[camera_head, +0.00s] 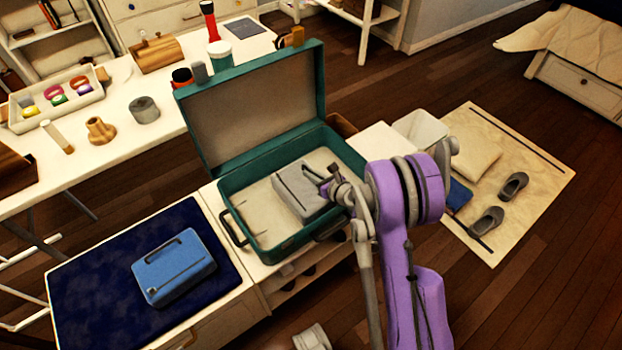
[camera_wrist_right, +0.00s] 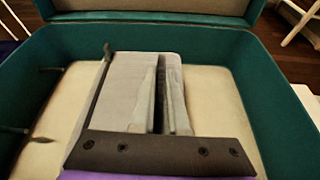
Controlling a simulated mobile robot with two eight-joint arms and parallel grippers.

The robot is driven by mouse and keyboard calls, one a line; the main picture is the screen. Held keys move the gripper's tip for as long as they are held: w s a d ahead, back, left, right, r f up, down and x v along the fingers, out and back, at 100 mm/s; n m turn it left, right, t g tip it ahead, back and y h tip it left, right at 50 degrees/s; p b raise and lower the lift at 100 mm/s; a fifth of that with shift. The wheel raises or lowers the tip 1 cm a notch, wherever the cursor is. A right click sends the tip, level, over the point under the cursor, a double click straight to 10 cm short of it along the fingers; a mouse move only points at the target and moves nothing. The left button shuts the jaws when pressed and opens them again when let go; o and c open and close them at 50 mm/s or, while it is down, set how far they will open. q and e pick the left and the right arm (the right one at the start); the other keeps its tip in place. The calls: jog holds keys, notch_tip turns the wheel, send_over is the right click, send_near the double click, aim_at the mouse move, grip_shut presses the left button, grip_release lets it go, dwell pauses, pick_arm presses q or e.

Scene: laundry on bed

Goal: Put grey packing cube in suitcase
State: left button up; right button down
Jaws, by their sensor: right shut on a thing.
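The grey packing cube (camera_head: 297,190) is inside the open green suitcase (camera_head: 262,247), over the right part of its pale inner floor. My right gripper (camera_head: 334,186) is shut on the cube at its right side. In the right wrist view the cube (camera_wrist_right: 128,85) lies between the green walls of the suitcase (camera_wrist_right: 265,85), with the pale floor showing on both sides. Whether the cube's underside touches the floor I cannot tell. The suitcase lid stands up at the back. My left gripper is not in view.
A blue packing cube (camera_head: 174,266) lies on the dark blue mat (camera_head: 85,295) left of the suitcase. A white table (camera_head: 100,165) behind holds a tray (camera_head: 58,105) and small items. A pale rug (camera_head: 545,180) with grey shoes (camera_head: 487,220) lies at the right.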

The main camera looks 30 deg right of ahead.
notch_tip(320, 180, down, 2)
jog(key=shift+f, duration=0.1)
jog(key=c, duration=1.4)
grip_release()
jog(key=o, duration=0.5)
